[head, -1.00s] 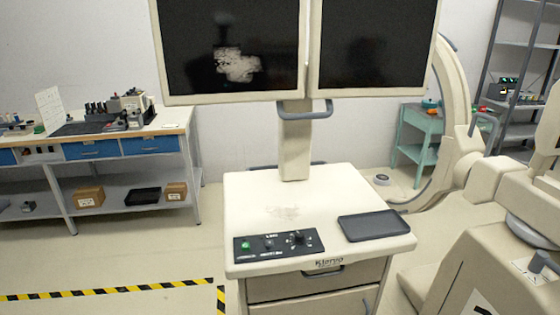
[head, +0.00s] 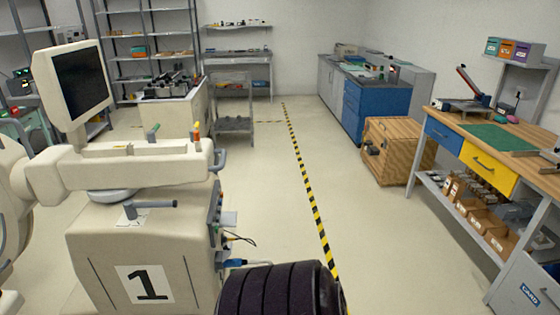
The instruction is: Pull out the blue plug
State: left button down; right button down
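A small blue plug-like piece (head: 235,262) shows low on the right side of the cream machine marked 1 (head: 98,268). Dark cables (head: 238,238) hang from the machine's side just above it. The piece is small, and I cannot tell how far it sits in a socket. Neither of my grippers is in view. A dark ribbed rounded shape (head: 282,290) fills the bottom middle, close to the blue piece in the picture.
A yellow-black floor stripe (head: 310,195) runs to the right of the machine, with open floor around it. A wooden crate (head: 392,150), a blue cabinet (head: 378,110) and a workbench with a yellow drawer (head: 488,168) stand at the right.

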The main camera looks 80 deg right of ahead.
aim_at(233, 262)
jog(key=z, duration=2.2)
jog(key=i+l+u, duration=0.15)
jog(key=u, duration=0.3)
jog(key=i+l+u, duration=0.1)
jog(key=l+u, duration=0.2)
jog(key=u, duration=0.15)
jog(key=i+l+u, duration=0.1)
jog(key=l+u, duration=0.15)
jog(key=u, duration=0.15)
jog(key=i+l+u, duration=0.1)
jog(key=l+u, duration=0.15)
jog(key=l, duration=0.85)
jog(key=l+u, duration=0.25)
jog(key=l, duration=0.85)
jog(key=k+l+u, duration=0.2)
jog(key=l, duration=2.2)
